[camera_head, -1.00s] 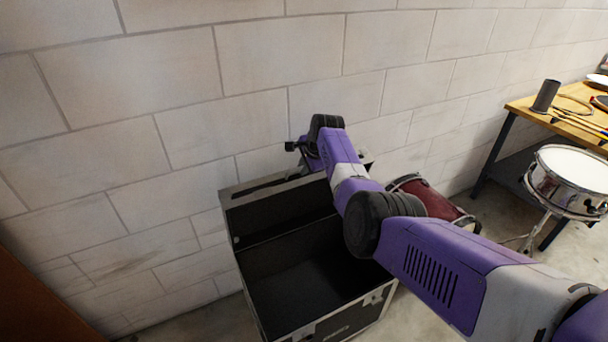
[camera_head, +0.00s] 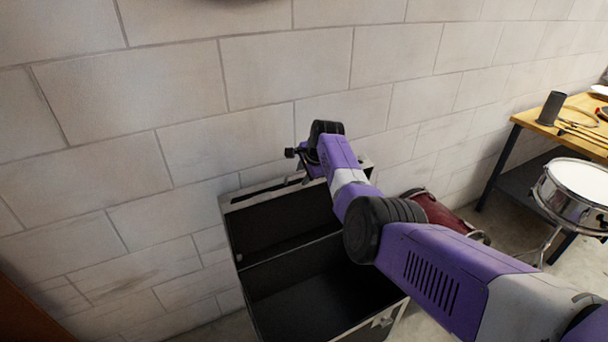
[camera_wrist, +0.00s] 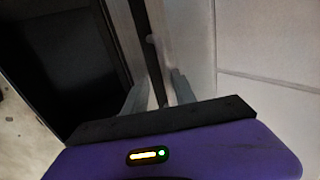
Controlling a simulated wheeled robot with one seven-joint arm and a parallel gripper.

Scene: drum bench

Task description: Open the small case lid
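The small case (camera_head: 323,302) is black with pale metal edging and stands on the floor by the wall. Its lid (camera_head: 285,219) is raised at the back, showing its dark inside, and the dark interior is open to view. My gripper is at the lid's top edge, largely hidden behind my wrist in the head view. In the wrist view my gripper (camera_wrist: 159,82) has its two fingers apart, one on each side of the lid's pale edge (camera_wrist: 138,38). I cannot tell whether either finger touches it.
A block wall (camera_head: 190,90) is close behind the lid. A red drum (camera_head: 432,210) lies right of the case, partly behind my arm. A snare drum (camera_head: 580,185) on a stand and a wooden bench (camera_head: 580,118) are farther right.

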